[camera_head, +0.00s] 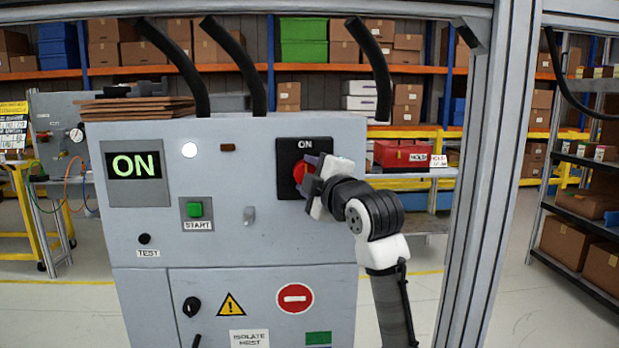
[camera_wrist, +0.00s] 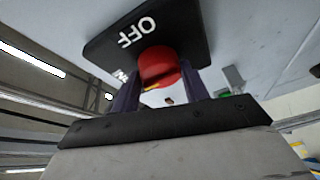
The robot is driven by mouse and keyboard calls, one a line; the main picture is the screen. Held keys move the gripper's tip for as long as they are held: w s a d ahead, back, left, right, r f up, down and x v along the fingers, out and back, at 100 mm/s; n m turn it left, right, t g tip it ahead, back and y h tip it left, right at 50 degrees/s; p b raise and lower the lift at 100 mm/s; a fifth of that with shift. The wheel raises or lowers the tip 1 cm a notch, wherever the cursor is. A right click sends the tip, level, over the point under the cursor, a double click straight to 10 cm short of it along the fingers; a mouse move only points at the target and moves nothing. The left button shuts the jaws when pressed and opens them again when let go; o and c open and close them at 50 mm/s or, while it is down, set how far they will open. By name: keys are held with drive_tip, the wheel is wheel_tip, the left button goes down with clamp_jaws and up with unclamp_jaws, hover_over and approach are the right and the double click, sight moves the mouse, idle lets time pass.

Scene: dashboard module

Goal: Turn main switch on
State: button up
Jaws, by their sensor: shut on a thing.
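The main switch is a red knob (camera_head: 299,171) on a black plate (camera_head: 288,151) at the upper right of the grey panel. The plate reads ON at its top in the head view and OFF in the wrist view (camera_wrist: 110,50). My gripper (camera_head: 309,174) is shut on the red knob, with its dark fingers on either side of it. The wrist view shows the knob (camera_wrist: 158,63) between the fingers, with a yellow mark on its edge. In the head view my gripper hides part of the knob. The display (camera_head: 135,166) reads ON in green.
A white lamp (camera_head: 189,150) glows beside the display. A metal frame post (camera_head: 489,170) stands right of my arm.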

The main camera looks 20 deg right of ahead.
idle(0.5)
drive_tip(key=o, duration=1)
drive_tip(key=s+d+b, duration=0.1)
drive_tip(key=s+b, duration=0.2)
drive_tip(key=s, duration=1)
drive_tip(key=shift+s+d+f, duration=0.2)
drive_tip(key=shift+s+f, duration=0.05)
drive_tip(key=shift+s, duration=0.15)
